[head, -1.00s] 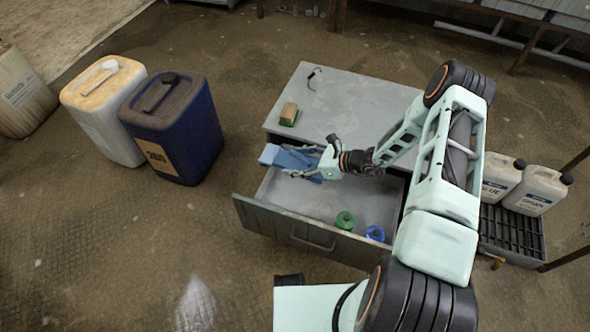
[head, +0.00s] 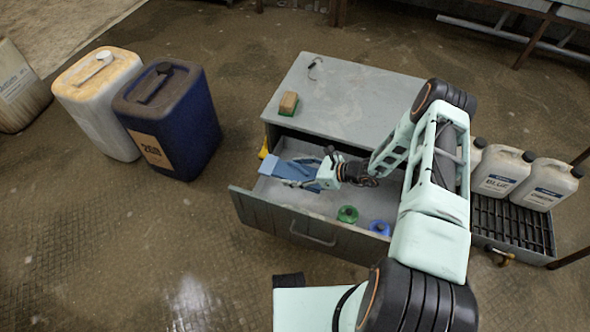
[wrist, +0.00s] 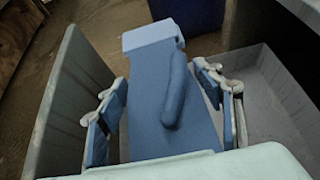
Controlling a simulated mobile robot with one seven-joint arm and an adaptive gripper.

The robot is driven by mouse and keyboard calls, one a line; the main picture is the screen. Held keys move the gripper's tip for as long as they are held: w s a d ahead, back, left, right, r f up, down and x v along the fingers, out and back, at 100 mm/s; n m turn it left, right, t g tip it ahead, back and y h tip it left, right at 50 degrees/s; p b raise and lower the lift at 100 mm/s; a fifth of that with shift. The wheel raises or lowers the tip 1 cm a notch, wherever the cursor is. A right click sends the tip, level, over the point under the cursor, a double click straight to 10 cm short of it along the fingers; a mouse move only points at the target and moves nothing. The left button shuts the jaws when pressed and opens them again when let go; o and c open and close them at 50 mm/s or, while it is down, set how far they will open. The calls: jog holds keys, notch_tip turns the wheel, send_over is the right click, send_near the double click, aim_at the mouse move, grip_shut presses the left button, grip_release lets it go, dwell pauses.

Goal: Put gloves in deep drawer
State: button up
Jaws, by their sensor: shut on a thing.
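The blue gloves (head: 286,169) are in my gripper (head: 308,174), over the left part of the open deep drawer (head: 270,212). In the wrist view the gloves (wrist: 165,110) lie lengthwise between the two fingers of my gripper (wrist: 165,108), with the lighter cuff at the far end. The drawer wall (wrist: 75,90) rises to the left of the gripper there. The gloves look to be low, within the drawer's outline. I cannot tell whether they touch its floor.
A green bottle (head: 347,214) and a blue one (head: 379,228) stand in the drawer's right part. A sponge-like block (head: 288,103) sits on the cabinet top (head: 345,95). A blue jerrycan (head: 170,120) and a white one (head: 98,100) stand left on the floor.

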notch_tip(320, 180, down, 16)
jog(key=b, duration=1)
jog(key=o, duration=1.7)
notch_tip(320, 180, up, 16)
jog(key=p, duration=1)
jog(key=shift+p, duration=0.3)
